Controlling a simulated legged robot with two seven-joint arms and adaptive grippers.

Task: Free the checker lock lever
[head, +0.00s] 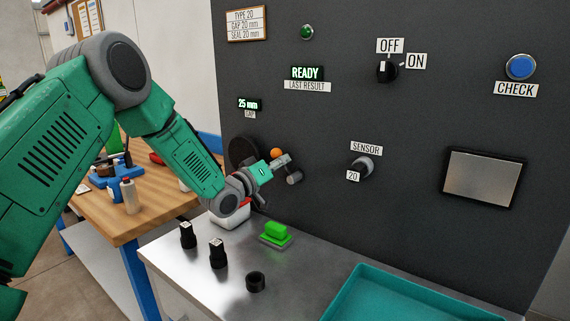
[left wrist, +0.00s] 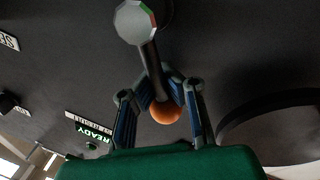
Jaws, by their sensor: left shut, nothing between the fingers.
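The lock lever appears to be the dark rod with an orange ball knob (head: 276,153) on the dark panel. In the left wrist view the orange knob (left wrist: 165,113) sits at the near end of the rod, which runs up to a pale round end piece (left wrist: 133,22). My left gripper (head: 286,162) is at the lever, right beside the knob. In the left wrist view its blue-padded fingers (left wrist: 166,82) come together by the rod and knob; they are shut with nothing held. Whether they touch the lever I cannot tell. My right gripper is not in view.
The panel carries a lit READY display (head: 307,73), an OFF/ON switch (head: 387,70), a sensor knob (head: 361,167) and a blue CHECK button (head: 520,67). Black cylinders (head: 218,253) and a green block (head: 276,231) stand on the metal shelf below. A teal tray (head: 400,300) lies at front right.

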